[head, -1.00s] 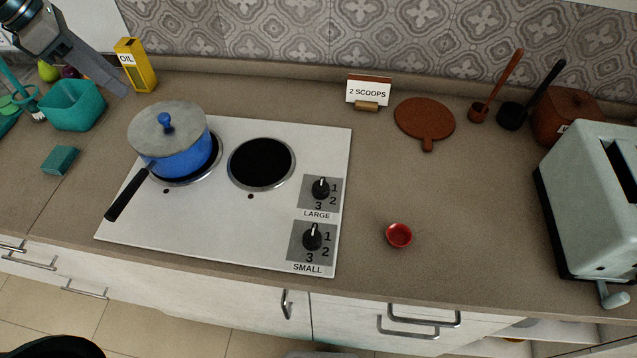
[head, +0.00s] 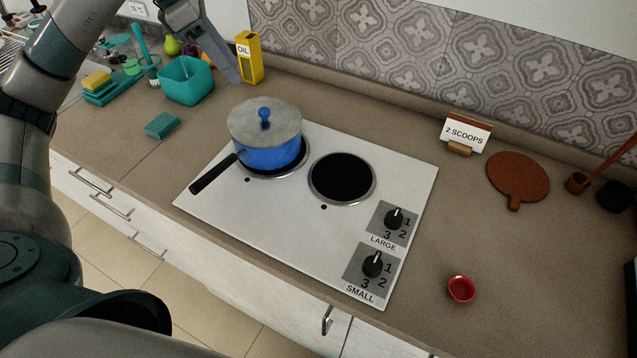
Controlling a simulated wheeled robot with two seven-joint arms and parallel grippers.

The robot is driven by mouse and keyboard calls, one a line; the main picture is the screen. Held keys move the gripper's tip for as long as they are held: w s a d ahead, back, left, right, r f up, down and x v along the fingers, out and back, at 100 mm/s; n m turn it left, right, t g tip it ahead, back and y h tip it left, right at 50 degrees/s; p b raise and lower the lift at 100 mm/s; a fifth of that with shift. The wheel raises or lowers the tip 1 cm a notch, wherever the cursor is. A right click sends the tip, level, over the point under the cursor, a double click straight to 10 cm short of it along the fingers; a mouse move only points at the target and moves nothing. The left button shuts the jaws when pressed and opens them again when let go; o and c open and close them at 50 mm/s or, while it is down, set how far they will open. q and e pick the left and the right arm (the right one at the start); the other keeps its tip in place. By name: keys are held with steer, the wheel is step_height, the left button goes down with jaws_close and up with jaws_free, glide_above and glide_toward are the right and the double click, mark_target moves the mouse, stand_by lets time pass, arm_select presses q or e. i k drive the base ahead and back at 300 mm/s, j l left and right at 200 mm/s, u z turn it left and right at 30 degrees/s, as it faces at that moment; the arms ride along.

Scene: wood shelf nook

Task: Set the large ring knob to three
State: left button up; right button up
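The large ring knob (head: 394,219) is black and sits on a grey plate marked LARGE at the hob's right side. Its white pointer is turned up, away from the 1, 2 and 3. The small ring knob (head: 373,264) is below it, also with its pointer up. The white hob (head: 300,228) has a bare black ring (head: 342,178) and a second ring under a blue pot (head: 268,155). My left gripper (head: 236,78) is above the back left of the counter, near the oil carton, far from the knobs. Its finger gap is not clear. My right gripper is not in view.
A yellow oil carton (head: 249,58), a teal bin (head: 186,82) and a teal block (head: 162,125) are at the left. The pot's black handle (head: 212,174) sticks out front left. A red dish (head: 461,289) lies right of the knobs, with bare counter around it.

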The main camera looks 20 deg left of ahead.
mark_target(393, 220)
steer(key=k+l+z, duration=0.3)
steer(key=k+l, duration=0.15)
steer(key=k+l+z, duration=0.3)
steer(key=l, duration=0.35)
steer(key=k+j, duration=0.05)
steer(key=k, duration=0.05)
